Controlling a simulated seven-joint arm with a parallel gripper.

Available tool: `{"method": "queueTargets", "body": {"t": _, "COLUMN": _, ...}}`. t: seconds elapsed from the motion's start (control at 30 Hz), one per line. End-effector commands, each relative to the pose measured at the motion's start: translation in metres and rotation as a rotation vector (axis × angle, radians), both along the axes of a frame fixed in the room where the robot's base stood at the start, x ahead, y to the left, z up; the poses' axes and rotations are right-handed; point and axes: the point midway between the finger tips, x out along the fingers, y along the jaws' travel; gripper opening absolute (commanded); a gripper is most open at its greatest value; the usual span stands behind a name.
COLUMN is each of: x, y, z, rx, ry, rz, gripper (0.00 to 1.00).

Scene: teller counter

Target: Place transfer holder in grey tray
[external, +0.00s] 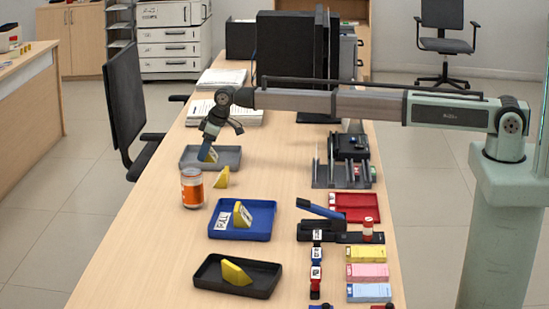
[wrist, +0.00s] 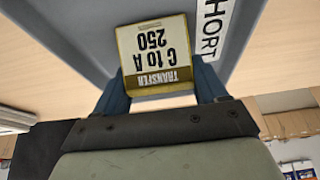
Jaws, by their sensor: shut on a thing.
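The transfer holder (wrist: 155,50), a yellow wedge with a white face reading "TRANSFER C to A 250", is gripped between the blue fingers of my gripper (wrist: 160,88). In the external view my gripper (external: 207,152) points down over the grey tray (external: 232,160), with a bit of the yellow holder (external: 212,156) showing at its tips. The grey tray (wrist: 75,22), labelled SHORT, fills much of the wrist view behind the holder. I cannot tell whether the holder touches the tray floor.
Another yellow wedge (external: 222,178) stands just in front of the grey tray. An orange-labelled can (external: 192,188) is to its left. A blue tray (external: 258,234) and a black tray (external: 210,284) each hold a yellow wedge. A rack (external: 322,178) stands right; paper stacks (external: 225,113) lie behind.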

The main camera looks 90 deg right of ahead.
Motion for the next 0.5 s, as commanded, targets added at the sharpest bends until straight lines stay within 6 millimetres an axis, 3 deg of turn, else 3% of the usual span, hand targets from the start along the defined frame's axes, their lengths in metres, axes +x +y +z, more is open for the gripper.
{"method": "queueTargets", "body": {"t": 0.23, "x": 0.0, "y": 0.0, "z": -0.0029, "rx": 0.0, "ry": 0.0, "rz": 0.0, "gripper": 0.41}}
{"method": "queueTargets", "body": {"t": 0.27, "x": 0.0001, "y": 0.0, "z": -0.0029, "rx": 0.0, "ry": 0.0, "rz": 0.0, "gripper": 0.74}}
{"method": "queueTargets", "body": {"t": 0.5, "x": 0.0001, "y": 0.0, "z": -0.0026, "rx": 0.0, "ry": 0.0, "rz": 0.0, "gripper": 0.97}}
